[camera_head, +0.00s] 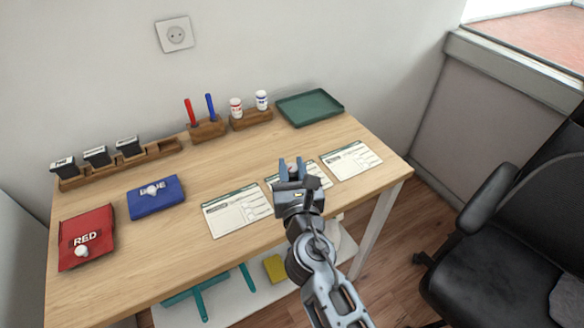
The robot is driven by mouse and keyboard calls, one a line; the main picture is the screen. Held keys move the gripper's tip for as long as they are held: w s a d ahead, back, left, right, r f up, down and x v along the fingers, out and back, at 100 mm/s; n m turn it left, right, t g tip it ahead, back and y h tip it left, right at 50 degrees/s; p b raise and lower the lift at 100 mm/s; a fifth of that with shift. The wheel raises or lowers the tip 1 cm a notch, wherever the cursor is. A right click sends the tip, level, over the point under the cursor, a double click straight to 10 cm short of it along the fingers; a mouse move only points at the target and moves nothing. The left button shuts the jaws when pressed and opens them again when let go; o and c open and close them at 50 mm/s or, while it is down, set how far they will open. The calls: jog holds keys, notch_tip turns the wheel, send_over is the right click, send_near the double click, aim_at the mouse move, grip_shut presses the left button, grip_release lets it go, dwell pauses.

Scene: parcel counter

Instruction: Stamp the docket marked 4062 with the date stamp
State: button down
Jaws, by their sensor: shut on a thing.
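Three dockets lie in a row along the front right of the wooden counter: a left one (236,212), a middle one (318,177) and a right one (350,160). Their numbers are too small to read. My gripper (291,166) is over the middle docket and hides part of it. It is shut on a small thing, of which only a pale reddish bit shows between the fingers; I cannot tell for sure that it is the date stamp. Three dark stamps (96,156) stand in a wooden rack (163,152) at the back left, with bare room at its right end. Their labels are unreadable.
A red pad marked RED (98,226) and a blue pad (167,203) lie at the left, each with a pale knob. Pens (211,106), two small bottles (236,108) and a green tray (311,107) stand at the back. A black chair (500,240) is at the right.

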jog(key=shift+f, duration=0.15)
dwell(0.3)
notch_tip(320, 180, up, 6)
jog(key=p, duration=0.6)
dwell(0.6)
